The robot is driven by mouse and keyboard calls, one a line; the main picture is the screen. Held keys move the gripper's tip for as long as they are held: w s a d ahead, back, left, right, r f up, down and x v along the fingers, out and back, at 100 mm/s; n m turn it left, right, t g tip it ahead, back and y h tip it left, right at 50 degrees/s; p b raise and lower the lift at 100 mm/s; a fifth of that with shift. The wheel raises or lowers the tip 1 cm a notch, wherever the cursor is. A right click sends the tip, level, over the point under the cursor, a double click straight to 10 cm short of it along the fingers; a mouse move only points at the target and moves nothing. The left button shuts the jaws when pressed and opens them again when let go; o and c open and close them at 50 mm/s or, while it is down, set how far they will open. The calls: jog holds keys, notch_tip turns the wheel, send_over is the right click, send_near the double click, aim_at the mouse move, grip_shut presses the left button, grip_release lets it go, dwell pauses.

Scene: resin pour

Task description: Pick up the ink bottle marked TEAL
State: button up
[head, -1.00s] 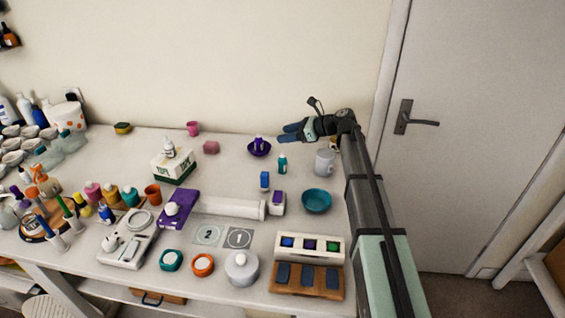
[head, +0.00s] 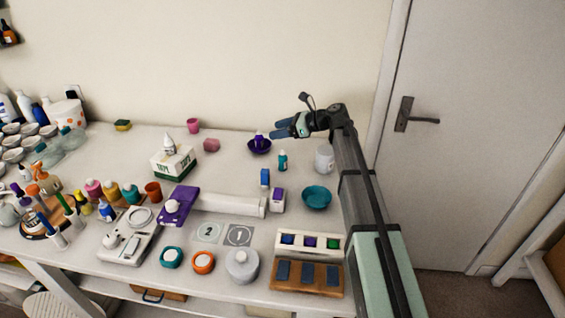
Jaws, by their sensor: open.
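A small teal bottle (head: 282,161) with a dark cap stands upright near the back right of the table; its label is too small to read. Another teal bottle (head: 131,193) stands at the left in a row with pink and amber ones; no marking is legible there either. My gripper (head: 277,129) is open and empty, above the back of the table, with its blue-tipped fingers pointing left. In the picture it is above the small teal bottle and just over a purple bowl (head: 259,147) that holds a small purple-and-white item.
A white mug (head: 324,158) and a teal bowl (head: 317,197) stand right of the small teal bottle. A blue box (head: 265,178) and a purple-and-white box (head: 278,200) are in front. A wood tray (head: 306,292) lies at the front right. The wall is close behind.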

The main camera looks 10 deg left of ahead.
jog(key=s+a+r+n+h, duration=0.2)
jog(key=s+a+r+n, duration=0.1)
jog(key=s+a+r, duration=0.65)
jog(key=n+t+h, duration=0.1)
jog(key=n+h, duration=0.8)
jog(key=n, duration=0.7)
send_over(283, 154)
notch_tip(283, 154, down, 2)
jog(key=f, duration=0.1)
jog(key=s+d+n, duration=0.1)
jog(key=d+n, duration=0.1)
jog(key=n, duration=0.5)
jog(key=shift+h, duration=0.3)
jog(key=x, duration=0.8)
jog(key=shift+a+f, duration=0.2)
jog(key=shift+s+x, duration=0.2)
jog(key=shift+x, duration=1.1)
jog(key=shift+s+x, duration=0.2)
jog(key=shift+x, duration=1.1)
jog(key=shift+f, duration=0.1)
